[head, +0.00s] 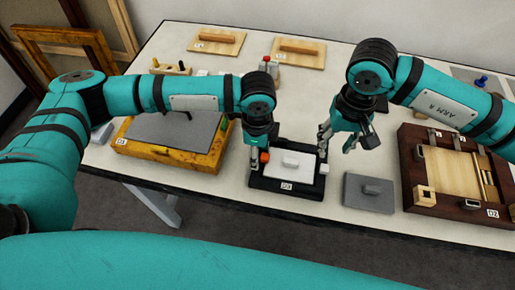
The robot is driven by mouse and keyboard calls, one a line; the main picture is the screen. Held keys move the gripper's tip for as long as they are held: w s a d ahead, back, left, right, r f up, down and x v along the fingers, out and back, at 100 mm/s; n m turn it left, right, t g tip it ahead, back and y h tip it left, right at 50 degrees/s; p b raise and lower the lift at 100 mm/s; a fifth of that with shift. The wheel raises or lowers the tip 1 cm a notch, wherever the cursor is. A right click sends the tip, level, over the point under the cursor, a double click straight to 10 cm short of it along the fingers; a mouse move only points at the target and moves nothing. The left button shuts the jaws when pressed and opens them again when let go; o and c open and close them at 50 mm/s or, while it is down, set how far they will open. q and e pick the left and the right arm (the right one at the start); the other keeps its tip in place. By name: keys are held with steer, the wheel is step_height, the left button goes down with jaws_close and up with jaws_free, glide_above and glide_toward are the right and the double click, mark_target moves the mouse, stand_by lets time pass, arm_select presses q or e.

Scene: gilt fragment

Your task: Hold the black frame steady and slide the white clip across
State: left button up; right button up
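The black frame (257,184) lies on the table near its front edge, with a label on its front rim. A white panel with a small raised block (290,162) sits inside it. I cannot tell which white part is the clip. A small orange piece (264,156) shows at the frame's left side. My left gripper (262,148) points down at the frame's left rim; whether it grips the rim is too small to tell. My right gripper (337,146) is open and empty, its fingers apart, just right of the frame's far right corner.
A grey plate with a handle (369,194) lies right of the frame. A yellow wooden frame with a grey panel (172,158) lies left. Two wooden boards (217,42) (299,52) lie at the back.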

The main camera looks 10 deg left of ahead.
arm_select(q)
jaws_close()
stand_by(0.3)
steer(key=c, duration=0.5)
jaws_free()
steer(key=shift+r, duration=0.1)
step_height(320, 180, up, 12)
steer(key=shift+f, duration=0.1)
